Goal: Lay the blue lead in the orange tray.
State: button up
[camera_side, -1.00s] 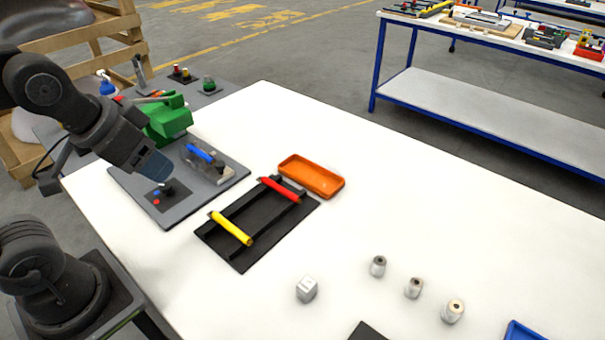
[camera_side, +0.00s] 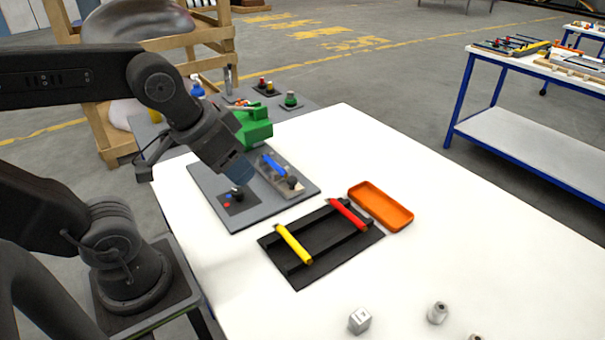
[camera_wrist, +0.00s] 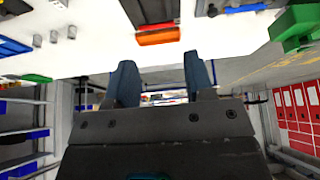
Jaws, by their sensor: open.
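The blue lead (camera_side: 273,166) lies on a pale fixture on the grey board in the side view. In the wrist view a blue bar that looks like it (camera_wrist: 246,8) shows at the top right. The orange tray (camera_side: 384,204) looks empty and sits right of the black rack; it also shows in the wrist view (camera_wrist: 157,37). My gripper (camera_side: 240,175) is just left of the blue lead in the side picture, over the grey board and apart from the lead. In the wrist view its two fingers (camera_wrist: 161,78) are spread with nothing between them.
The black rack (camera_side: 318,248) holds a yellow lead (camera_side: 294,244) and a red lead (camera_side: 348,214), between the board and the tray. A green block-like device (camera_side: 254,126) stands behind the board. The white table's right side is clear.

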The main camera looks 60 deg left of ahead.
jog(key=w+a+n+g+y, duration=0.3)
jog(key=w+a+n, duration=0.4)
jog(key=w+n, duration=0.3)
jog(key=n+g+y, duration=0.1)
jog(key=n+g, duration=0.2)
jog(key=n, duration=0.4)
send_near(275, 163)
jog(key=shift+n, duration=0.3)
jog(key=x, duration=0.9)
jog(key=shift+d, duration=0.1)
grip_shut()
